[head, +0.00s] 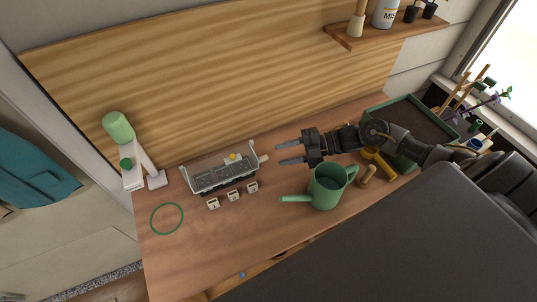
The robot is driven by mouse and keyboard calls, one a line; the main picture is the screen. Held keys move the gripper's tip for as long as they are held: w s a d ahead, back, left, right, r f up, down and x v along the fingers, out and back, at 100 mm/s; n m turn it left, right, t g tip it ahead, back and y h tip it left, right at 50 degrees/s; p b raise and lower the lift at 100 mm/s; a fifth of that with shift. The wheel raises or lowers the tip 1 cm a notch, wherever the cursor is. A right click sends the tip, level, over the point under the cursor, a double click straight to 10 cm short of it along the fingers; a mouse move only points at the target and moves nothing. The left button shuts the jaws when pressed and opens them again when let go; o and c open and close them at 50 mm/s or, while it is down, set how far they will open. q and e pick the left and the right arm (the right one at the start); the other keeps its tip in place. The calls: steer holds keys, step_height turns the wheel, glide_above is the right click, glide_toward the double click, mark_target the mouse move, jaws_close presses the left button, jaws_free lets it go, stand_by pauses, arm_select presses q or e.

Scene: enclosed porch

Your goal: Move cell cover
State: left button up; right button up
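A grey tray with a gridded top and raised end handles (222,178) sits on the wooden bench, left of centre. A small yellow piece (232,156) shows at its back edge. Three small pale blocks with dark marks stand in a row in front of it: left (213,203), middle (233,196) and right (252,187). I cannot tell which piece is the cell cover. My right gripper (279,154) comes in from the right. My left gripper is not in view.
A green watering can (327,188) stands below my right gripper, its spout pointing left. A green ring (167,218) lies at the front left. A white stand with a green top (118,127) is at the back left. A green-rimmed planter (385,105) is at the right.

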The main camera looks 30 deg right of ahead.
steer(key=p+x, duration=0.1)
steer(key=x, duration=0.3)
steer(key=shift+w+r+p, duration=0.1)
steer(key=shift+r+p, duration=0.1)
steer(key=shift+p, duration=0.1)
steer(key=shift+w+a+f, duration=0.15)
steer(key=shift+a+f, duration=0.1)
steer(key=shift+a, duration=0.3)
jaws_close()
